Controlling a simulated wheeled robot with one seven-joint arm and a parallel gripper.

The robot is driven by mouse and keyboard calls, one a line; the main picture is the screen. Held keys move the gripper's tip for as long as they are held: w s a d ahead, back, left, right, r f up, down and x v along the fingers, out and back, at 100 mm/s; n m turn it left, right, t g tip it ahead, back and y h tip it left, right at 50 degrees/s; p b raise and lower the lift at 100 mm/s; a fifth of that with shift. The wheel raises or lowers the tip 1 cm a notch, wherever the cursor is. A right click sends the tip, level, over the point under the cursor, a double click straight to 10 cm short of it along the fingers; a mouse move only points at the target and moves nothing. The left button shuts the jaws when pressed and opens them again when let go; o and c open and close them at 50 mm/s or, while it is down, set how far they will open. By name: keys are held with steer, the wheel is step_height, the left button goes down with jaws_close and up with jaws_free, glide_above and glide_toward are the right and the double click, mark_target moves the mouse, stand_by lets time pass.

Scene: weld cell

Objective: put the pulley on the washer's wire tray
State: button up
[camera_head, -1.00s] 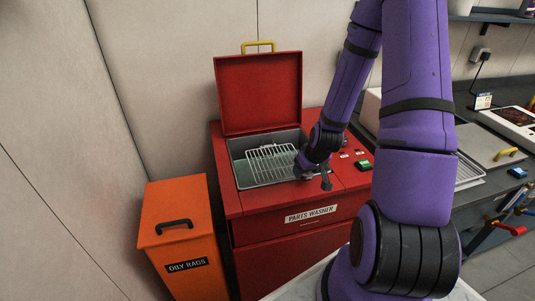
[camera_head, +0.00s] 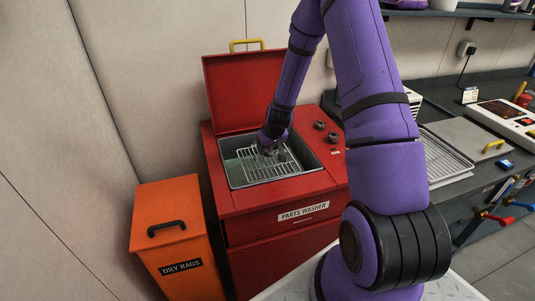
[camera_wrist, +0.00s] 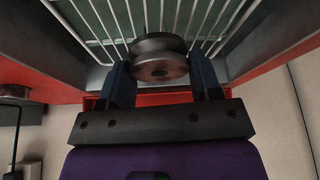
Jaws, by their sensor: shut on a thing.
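The pulley (camera_wrist: 160,60) is a dark grooved metal wheel, held between the two fingers of my gripper (camera_wrist: 163,78) in the wrist view. My gripper also shows in the head view (camera_head: 272,152), low over the wire tray. The washer's wire tray (camera_head: 262,168) is a pale wire rack inside the open red parts washer (camera_head: 232,198). Its wires (camera_wrist: 205,18) show just beyond the pulley in the wrist view. I cannot tell whether the pulley touches the wires. The pulley is hard to make out in the head view.
The washer's red lid (camera_head: 243,90) stands open behind the basin. Basin walls (camera_head: 318,168) surround the tray. Two dark knobs (camera_head: 326,132) are on the washer top at right. An orange oily rags bin (camera_head: 175,225) stands at left. A bench with another wire rack (camera_head: 445,158) is at right.

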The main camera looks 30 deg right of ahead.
mark_target(268, 153)
steer(key=shift+w+a+f, duration=0.1)
steer(key=shift+w+f, duration=0.05)
steer(key=shift+w, duration=0.25)
steer(key=shift+f, duration=1.65)
steer(key=shift+s, duration=0.1)
steer(key=o, duration=1.1)
steer(key=shift+f, duration=0.1)
steer(key=shift+o, duration=0.2)
